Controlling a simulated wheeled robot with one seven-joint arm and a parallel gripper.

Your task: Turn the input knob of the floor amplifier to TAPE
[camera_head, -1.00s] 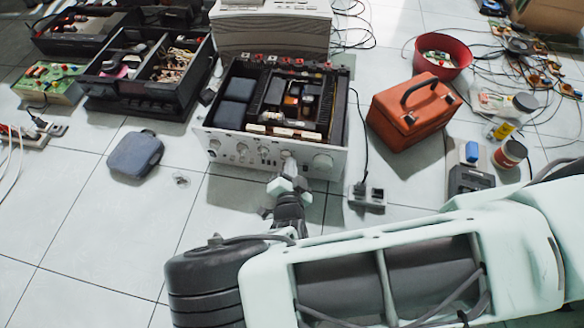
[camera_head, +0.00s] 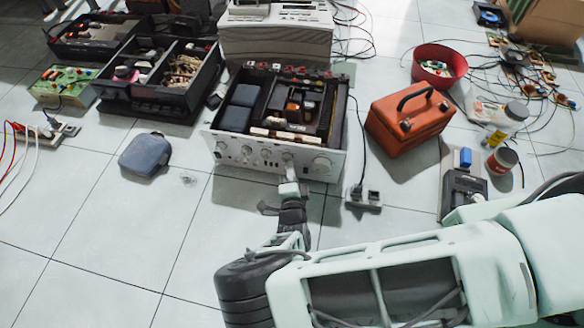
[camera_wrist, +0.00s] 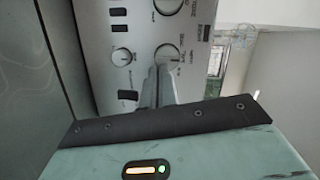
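The silver floor amplifier (camera_head: 270,150) stands with its top open, and its front panel with a row of knobs faces me. The panel labels are too blurred to read.
An orange toolbox (camera_head: 410,125) stands right of the amplifier, with a power strip (camera_head: 363,199) in front of it. A dark blue pouch (camera_head: 145,154) lies to the left on the tiles. Black trays (camera_head: 160,105) and a red bowl (camera_head: 440,66) stand farther back. The front-left floor is clear.

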